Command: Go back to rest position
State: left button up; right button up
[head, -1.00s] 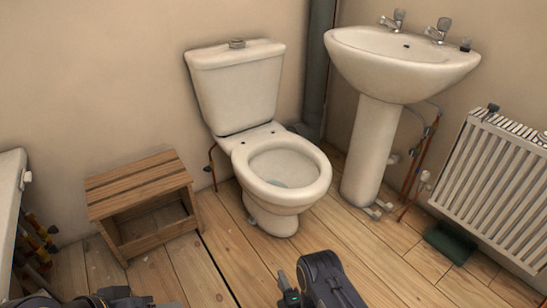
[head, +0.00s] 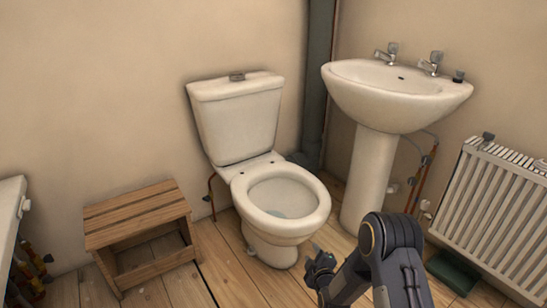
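My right arm comes in from the bottom edge, right of the middle, in the head view. Its gripper (head: 318,268) is at the arm's left end, over the floor in front of the toilet. It is small and dark, and I cannot tell whether its fingers are apart or together. I see nothing clearly held in it. My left gripper is not in the picture.
The toilet (head: 278,200) stands in the middle with its bowl open. A pedestal basin (head: 395,95) is to its right, then a white radiator (head: 490,205) with a green box (head: 453,272) below. A wooden stool (head: 138,215) stands left. Bare floorboards (head: 235,280) lie in front.

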jog(key=s+d+r+m+g, duration=0.2)
jog(key=d+r+m, duration=0.35)
jog(key=r, duration=0.75)
jog(key=s+d+r+m+g, duration=0.2)
jog(key=s+d+r+m, duration=0.2)
jog(key=s+r, duration=0.5)
jog(key=s+a+r+m+g+y, duration=0.1)
jog(key=s+r+m+g, duration=0.15)
jog(key=s, duration=1.15)
jog(key=s+a+r+m+g+y, duration=0.1)
jog(key=s+r+m+g, duration=0.15)
jog(key=s, duration=1.15)
notch_tip(320, 180, up, 37)
jog(key=p, duration=3.9)
jog(key=shift+s+r+m, duration=0.15)
jog(key=shift+s+m, duration=0.2)
